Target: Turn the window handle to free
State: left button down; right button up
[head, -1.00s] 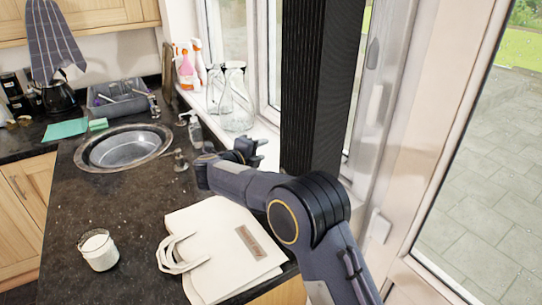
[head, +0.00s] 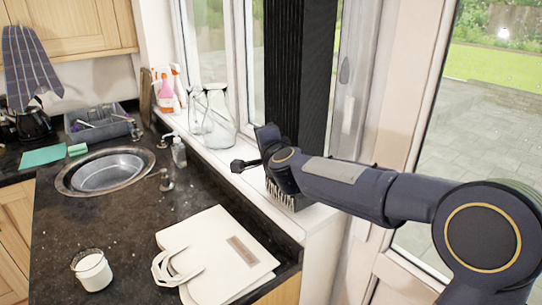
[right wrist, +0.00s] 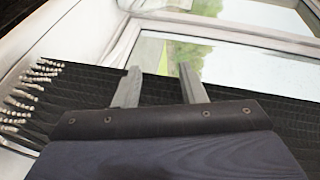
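My right gripper (right wrist: 159,78) is open in the right wrist view, its two grey fingers apart with nothing gripped between them. Dark ribbed fabric with a pale beaded fringe, a hanging blind (right wrist: 80,98), lies behind the fingers. The window pane (right wrist: 230,60) and its white frame show beyond. In the head view my right arm reaches in from the right, its hand in front of the lower end of the black blind (head: 300,60). A pale, elongated fitting (head: 345,70) on the white frame right of the blind may be the window handle; I cannot tell. My left gripper is out of view.
Glass bottles (head: 218,118) and spray bottles (head: 165,90) stand on the sill left of the blind. A white bag (head: 205,250) and a jar candle (head: 92,270) are on the dark counter. The sink (head: 105,172) is at the back left.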

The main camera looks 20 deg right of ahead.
jog(key=s+n+g+y, duration=0.1)
jog(key=s+n+y, duration=0.2)
jog(key=s, duration=0.4)
jog(key=shift+s+n, duration=0.35)
jog(key=shift+n, duration=0.45)
jog(key=shift+f, duration=0.1)
